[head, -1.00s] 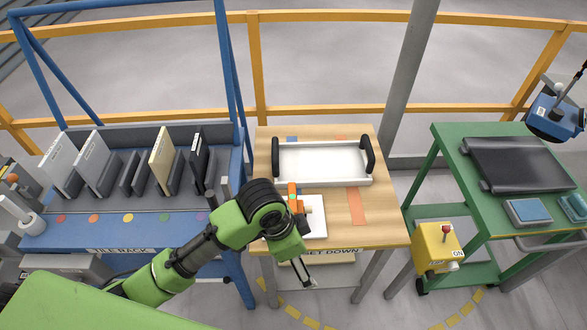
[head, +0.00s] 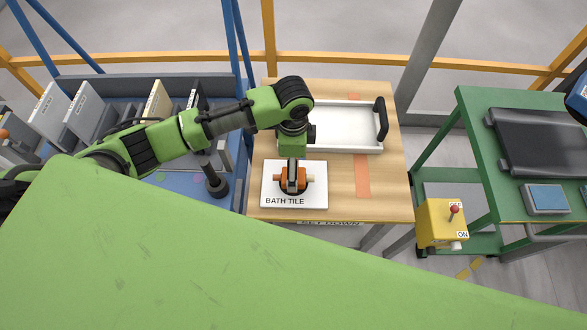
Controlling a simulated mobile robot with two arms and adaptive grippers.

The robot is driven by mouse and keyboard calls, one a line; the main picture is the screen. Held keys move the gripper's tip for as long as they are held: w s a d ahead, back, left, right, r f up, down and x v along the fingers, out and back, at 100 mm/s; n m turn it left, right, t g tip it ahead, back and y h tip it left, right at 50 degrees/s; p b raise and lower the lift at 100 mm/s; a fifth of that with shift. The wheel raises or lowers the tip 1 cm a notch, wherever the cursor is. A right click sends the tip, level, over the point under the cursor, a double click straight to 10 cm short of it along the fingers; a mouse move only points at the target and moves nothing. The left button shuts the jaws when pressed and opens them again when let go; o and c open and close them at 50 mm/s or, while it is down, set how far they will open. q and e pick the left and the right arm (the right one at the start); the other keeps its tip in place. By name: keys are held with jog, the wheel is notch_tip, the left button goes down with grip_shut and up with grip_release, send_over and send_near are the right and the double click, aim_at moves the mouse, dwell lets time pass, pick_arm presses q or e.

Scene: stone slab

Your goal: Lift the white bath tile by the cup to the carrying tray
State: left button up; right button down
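The white bath tile (head: 318,171), marked BATH TILE, lies flat at the front of the wooden table. An orange cup with a crosswise handle (head: 306,179) stands on it. My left gripper (head: 293,181) points down at the cup from above, its fingers at the handle; I cannot tell whether they are closed on it. The white carrying tray (head: 352,148) with black end handles lies behind the tile; my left arm hides its left end. My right gripper is not in view.
A blue rack (head: 225,205) with upright tiles stands at left, with a dark round-based post (head: 216,185) on it. A green cart (head: 495,205) and a yellow switch box (head: 440,222) are at right. A large green part of mine covers the foreground.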

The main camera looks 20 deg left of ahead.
pick_arm(q)
jog(key=f, duration=0.6)
jog(key=shift+w+p, duration=0.2)
jog(key=shift+p, duration=0.2)
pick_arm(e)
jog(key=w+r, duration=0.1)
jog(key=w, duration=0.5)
pick_arm(q)
jog(key=shift+f, duration=0.75)
jog(key=c, duration=1.4)
jog(key=shift+c, duration=0.6)
jog(key=shift+w+r+p, duration=0.1)
jog(key=shift+r+p, duration=0.5)
jog(key=shift+p, duration=0.05)
notch_tip(320, 180, up, 4)
jog(key=p, duration=0.4)
jog(key=shift+r, duration=3.85)
jog(key=shift+c, duration=0.2)
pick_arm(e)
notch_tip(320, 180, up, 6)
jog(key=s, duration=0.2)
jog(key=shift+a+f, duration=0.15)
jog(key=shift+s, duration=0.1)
